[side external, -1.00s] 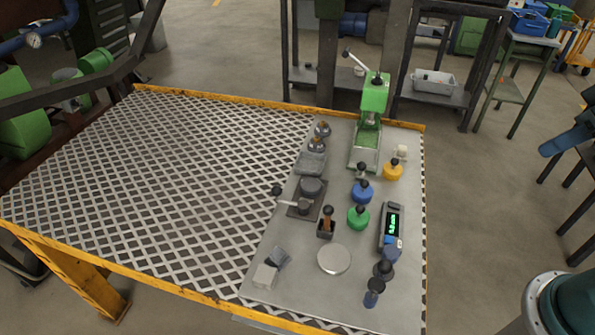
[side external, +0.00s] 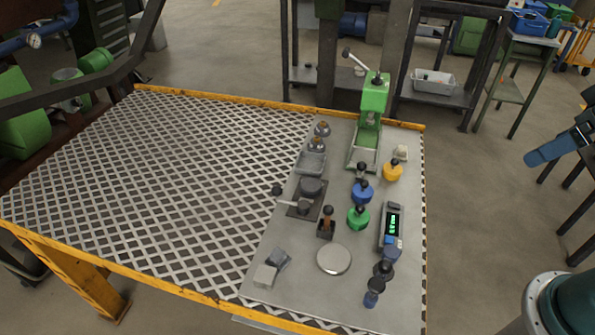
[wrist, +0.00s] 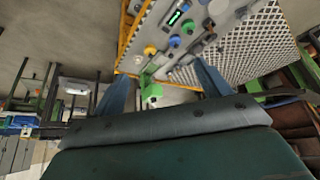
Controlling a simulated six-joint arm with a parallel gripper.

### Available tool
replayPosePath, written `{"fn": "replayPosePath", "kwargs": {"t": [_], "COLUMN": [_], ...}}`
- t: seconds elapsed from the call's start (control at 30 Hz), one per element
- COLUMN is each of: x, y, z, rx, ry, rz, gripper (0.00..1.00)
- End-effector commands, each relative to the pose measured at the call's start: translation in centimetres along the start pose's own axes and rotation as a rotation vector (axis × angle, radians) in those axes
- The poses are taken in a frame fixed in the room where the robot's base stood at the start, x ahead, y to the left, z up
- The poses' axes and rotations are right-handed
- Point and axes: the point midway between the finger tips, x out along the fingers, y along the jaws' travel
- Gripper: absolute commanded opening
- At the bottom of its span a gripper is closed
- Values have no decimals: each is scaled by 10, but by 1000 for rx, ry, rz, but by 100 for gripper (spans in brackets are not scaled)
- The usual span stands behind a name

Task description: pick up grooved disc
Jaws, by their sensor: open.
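A round, flat silver disc (side external: 334,258) lies on the grey plate near the front of the bench; it is the best match for the grooved disc, though I cannot make out grooves. It also shows at the top edge of the wrist view (wrist: 218,7). My gripper (wrist: 160,80) is open, with its two blue fingers apart and nothing visible held between them. In the side view, a blue finger of my gripper (side external: 548,151) shows at the right edge, beyond the bench and well away from the disc.
A green lever press (side external: 374,100) stands at the back of the plate. Yellow (side external: 393,171), blue (side external: 362,192) and green (side external: 357,217) knobbed pieces stand right of centre. A scale (side external: 391,228) with a lit display lies near the disc. The mesh bench top (side external: 150,180) at left is clear.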

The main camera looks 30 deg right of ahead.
Motion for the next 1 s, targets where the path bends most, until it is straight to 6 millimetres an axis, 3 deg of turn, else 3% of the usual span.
{"fn": "replayPosePath", "kwargs": {"t": [0.27,0.47,0.77,1.0], "x": [0,0,7,24], "y": [0,-2,-10,-21], "z": [-1,-12,-61,-110], "rx": [-3,-60,-318,-581], "ry": [-1,-14,-70,-119], "rz": [0,-4,-28,-63], "gripper": [76,76,76,76]}}
